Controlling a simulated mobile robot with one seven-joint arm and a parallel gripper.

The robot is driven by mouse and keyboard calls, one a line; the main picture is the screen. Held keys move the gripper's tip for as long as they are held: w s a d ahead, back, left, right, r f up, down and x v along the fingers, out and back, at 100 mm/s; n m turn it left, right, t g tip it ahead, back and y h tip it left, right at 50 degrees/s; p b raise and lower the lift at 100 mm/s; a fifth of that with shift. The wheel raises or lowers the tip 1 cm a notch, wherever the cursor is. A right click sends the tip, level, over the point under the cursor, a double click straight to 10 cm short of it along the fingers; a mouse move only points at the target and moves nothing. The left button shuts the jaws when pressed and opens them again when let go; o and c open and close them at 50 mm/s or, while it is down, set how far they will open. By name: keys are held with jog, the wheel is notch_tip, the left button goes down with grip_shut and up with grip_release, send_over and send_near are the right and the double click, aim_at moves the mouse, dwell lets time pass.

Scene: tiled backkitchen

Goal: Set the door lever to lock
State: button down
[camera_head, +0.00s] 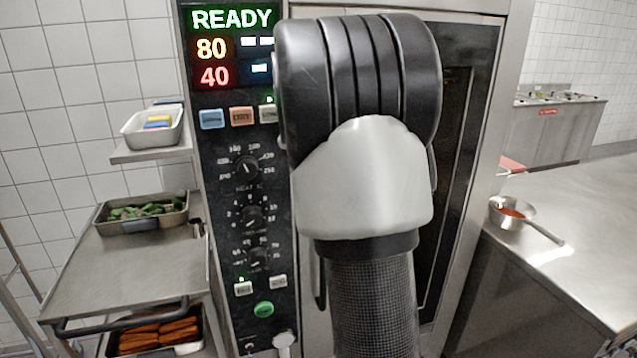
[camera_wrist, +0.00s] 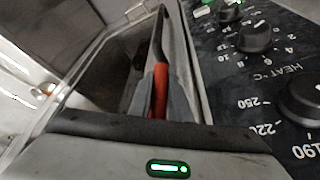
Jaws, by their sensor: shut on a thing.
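The oven door lever (camera_wrist: 158,40) shows in the wrist view as a dark bar running along the door edge beside the control panel. In the head view my arm covers the gripper and most of the door front. A dark bar (camera_head: 319,285), which looks like part of the lever, shows just left of the arm. The lever's exact angle cannot be told.
The oven's control panel (camera_head: 240,180), with knobs and a READY display, stands left of my arm. A steel counter (camera_head: 580,235) with a small saucepan (camera_head: 511,213) is at right. At left, a shelf (camera_head: 150,152) and a trolley (camera_head: 120,275) hold food trays.

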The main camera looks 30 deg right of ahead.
jog(key=c, duration=1.6)
grip_release()
jog(key=shift+c, duration=0.2)
jog(key=p+v, duration=0.1)
jog(key=v, duration=1.6)
jog(key=shift+r, duration=0.15)
jog(key=shift+a, duration=0.1)
